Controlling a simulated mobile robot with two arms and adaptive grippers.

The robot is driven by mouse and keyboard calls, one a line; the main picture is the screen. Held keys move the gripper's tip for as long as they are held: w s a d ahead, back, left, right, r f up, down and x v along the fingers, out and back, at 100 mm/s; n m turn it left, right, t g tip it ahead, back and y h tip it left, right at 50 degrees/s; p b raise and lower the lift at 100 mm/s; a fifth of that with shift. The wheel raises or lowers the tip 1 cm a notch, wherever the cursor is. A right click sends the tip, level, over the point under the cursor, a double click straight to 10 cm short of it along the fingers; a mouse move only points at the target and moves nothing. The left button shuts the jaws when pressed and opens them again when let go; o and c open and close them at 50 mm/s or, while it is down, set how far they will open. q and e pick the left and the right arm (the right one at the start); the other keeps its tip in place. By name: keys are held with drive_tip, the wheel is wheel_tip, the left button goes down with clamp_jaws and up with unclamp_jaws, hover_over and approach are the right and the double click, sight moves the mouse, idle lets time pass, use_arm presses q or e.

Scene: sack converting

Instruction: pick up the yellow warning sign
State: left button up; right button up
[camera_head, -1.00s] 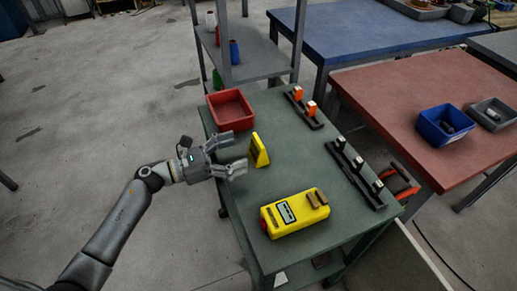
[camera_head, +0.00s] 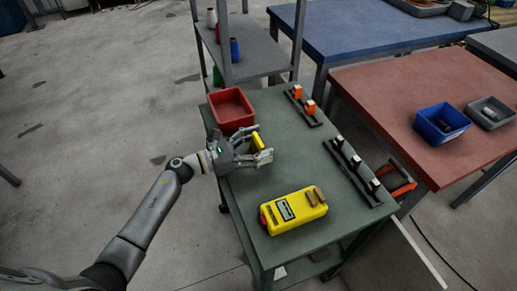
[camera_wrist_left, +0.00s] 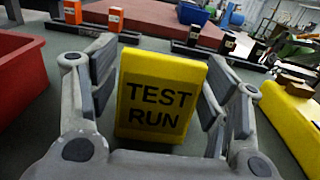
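The yellow warning sign (camera_head: 256,139) stands upright on the green cart top (camera_head: 290,165). In the left wrist view the sign (camera_wrist_left: 160,98) faces me and reads "TEST RUN". My left gripper (camera_head: 262,143) has come in from the left, with one finger on each side of the sign. Its fingers (camera_wrist_left: 160,68) are open, and small gaps show between the pads and the sign's edges. In the head view the fingers hide much of the sign. My right gripper is not in view.
A red bin (camera_head: 231,108) stands close behind the gripper. A yellow device (camera_head: 293,211) lies nearer on the cart. Two black racks (camera_head: 303,108) (camera_head: 352,170) run along the right side. A red-topped table (camera_head: 400,90) stands to the right. The cart's middle is clear.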

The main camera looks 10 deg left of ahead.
use_arm(q)
drive_tip(key=c, duration=0.7)
drive_tip(key=shift+r, duration=0.1)
